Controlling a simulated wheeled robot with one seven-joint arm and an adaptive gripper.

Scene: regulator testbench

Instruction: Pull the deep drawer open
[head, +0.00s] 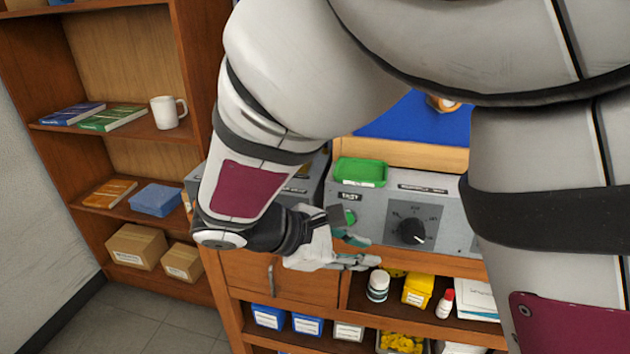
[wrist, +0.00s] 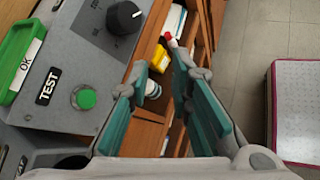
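A wooden front (head: 305,279) with a vertical metal handle (head: 271,278) sits under the bench top, left of the open shelf. I take it for the deep drawer; it looks flush with the cabinet. My gripper (head: 356,250) is in front of the bench, right of and above that handle, and apart from it. Its teal-padded fingers are spread with nothing between them. In the wrist view my gripper (wrist: 160,72) is also open, pointing along the bench front. The handle cannot be made out there. My arm hides part of the bench's left side.
A grey test panel (head: 375,208) with a black knob (head: 411,231) and green TEST button (wrist: 84,98) stands just above my gripper. A green tray (head: 360,171) rests on it. A white jar (head: 378,286) and yellow container (head: 418,290) stand on the open shelf.

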